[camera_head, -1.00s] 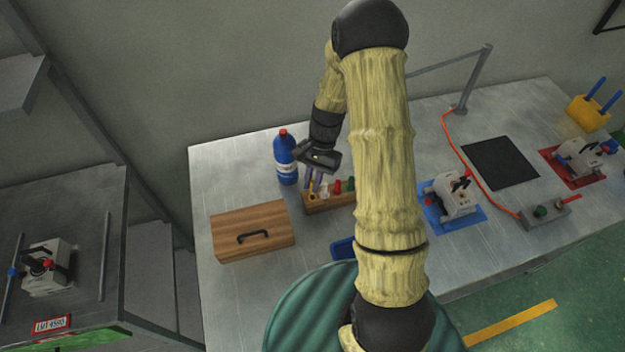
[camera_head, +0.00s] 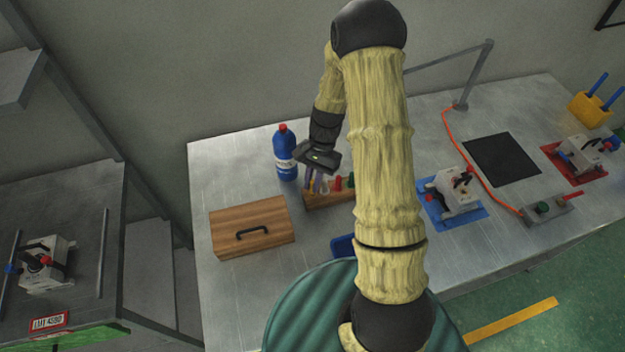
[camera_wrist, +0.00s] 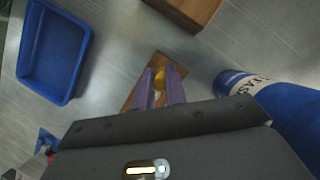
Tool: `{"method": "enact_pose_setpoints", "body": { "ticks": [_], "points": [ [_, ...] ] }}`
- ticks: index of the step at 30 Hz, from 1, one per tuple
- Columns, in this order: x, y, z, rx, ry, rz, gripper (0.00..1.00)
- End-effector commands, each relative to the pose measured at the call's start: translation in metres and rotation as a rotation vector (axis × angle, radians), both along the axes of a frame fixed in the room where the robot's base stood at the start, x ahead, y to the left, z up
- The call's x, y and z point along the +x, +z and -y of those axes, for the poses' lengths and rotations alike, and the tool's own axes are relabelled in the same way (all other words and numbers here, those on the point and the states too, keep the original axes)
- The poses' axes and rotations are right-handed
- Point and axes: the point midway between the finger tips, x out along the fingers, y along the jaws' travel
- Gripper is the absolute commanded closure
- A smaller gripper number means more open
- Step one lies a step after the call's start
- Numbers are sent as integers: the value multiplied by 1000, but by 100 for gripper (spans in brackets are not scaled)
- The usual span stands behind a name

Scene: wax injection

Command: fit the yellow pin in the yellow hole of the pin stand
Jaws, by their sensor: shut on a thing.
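The wooden pin stand (camera_head: 318,203) is on the metal table right of the blue bottle, with a red pin and a green pin showing on it. My gripper (camera_head: 315,187) points down over the stand's left end. In the wrist view its purple fingers (camera_wrist: 160,98) are shut on the yellow pin (camera_wrist: 159,78), and the wooden stand (camera_wrist: 153,62) lies just beyond them. The fingers hide the yellow hole, and I cannot tell whether the pin is above it or partly in it.
A blue bottle (camera_head: 285,158) stands close beside my gripper. A wooden box with a black handle (camera_head: 251,231) is to the left. A blue bin (camera_head: 342,246) lies nearer, partly hidden by my arm. A blue fixture mat (camera_head: 463,217) is to the right.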

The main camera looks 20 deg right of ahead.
Motion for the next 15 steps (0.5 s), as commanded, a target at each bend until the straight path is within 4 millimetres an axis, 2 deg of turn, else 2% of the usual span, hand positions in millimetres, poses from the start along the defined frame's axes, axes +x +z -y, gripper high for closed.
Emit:
{"method": "enact_pose_setpoints", "body": {
  "ticks": [13,14,15],
  "points": [
    [0,-10,0,0,0,0,100],
    [0,-9,0,0,0,0,85],
    [0,-9,0,0,0,0,77]
  ]
}}
